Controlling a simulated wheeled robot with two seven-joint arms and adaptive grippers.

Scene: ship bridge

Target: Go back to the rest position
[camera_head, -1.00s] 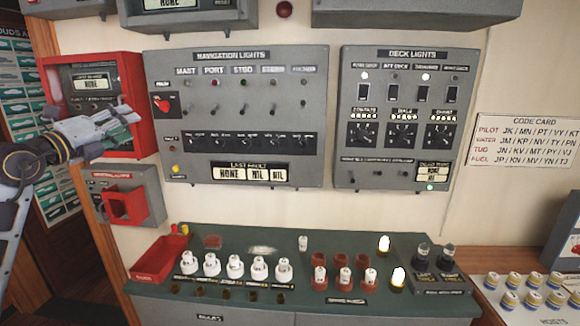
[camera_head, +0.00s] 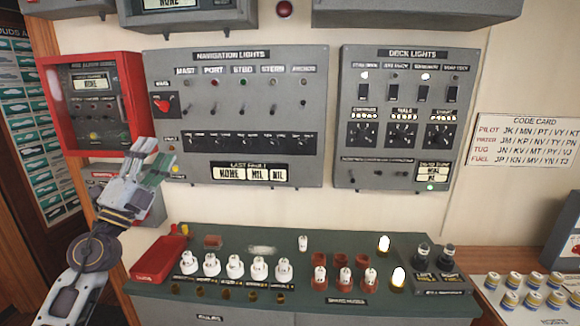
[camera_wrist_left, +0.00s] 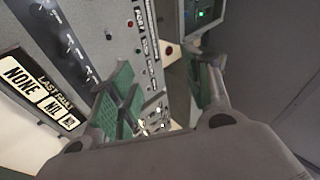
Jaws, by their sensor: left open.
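My left gripper (camera_head: 153,166) is in front of the lower left of the wall panels, its fingers pointing up and to the right. It is open and nothing shows between its fingers. In the left wrist view its green-padded fingers (camera_wrist_left: 165,100) stand apart, with the navigation lights panel (camera_wrist_left: 75,50) beside them. In the head view that panel (camera_head: 235,115) is to the right of the gripper. My right gripper is not in view.
A red-framed alarm box (camera_head: 95,105) is on the wall just above the gripper. A red tray (camera_head: 160,258) sits on the green console top (camera_head: 330,243), with several white bulbs (camera_head: 235,266) beside it. A deck lights panel (camera_head: 405,118) is farther right.

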